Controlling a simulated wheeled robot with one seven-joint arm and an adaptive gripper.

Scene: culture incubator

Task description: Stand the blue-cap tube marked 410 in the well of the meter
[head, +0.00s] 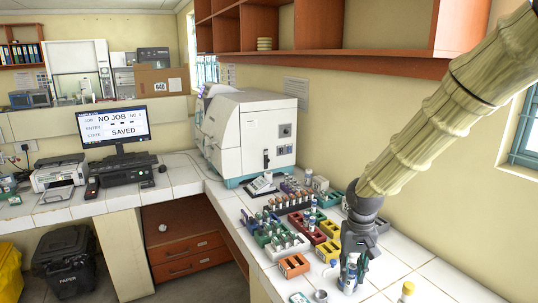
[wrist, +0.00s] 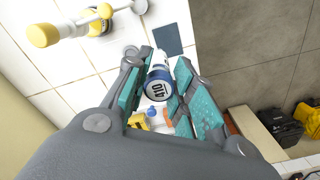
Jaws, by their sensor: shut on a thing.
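My gripper (wrist: 157,92) is shut on the blue-cap tube marked 410 (wrist: 155,90); in the wrist view the tube lies between the teal finger pads, its number facing the camera. In the head view my gripper (head: 352,268) is low over the front of the white tiled bench, with the tube (head: 348,282) partly hidden by the fingers. I cannot tell whether the tube touches the bench. A small pale device (head: 262,185) in front of the large analyser may be the meter, but its well cannot be made out.
Coloured racks with several tubes fill the bench left of my arm, including an orange rack (head: 294,265). A yellow-capped container (head: 407,290) stands to the right. A dark flat pad (wrist: 167,38) lies beyond the tube. Wooden shelves (head: 320,35) hang above. Front-right tiles are mostly clear.

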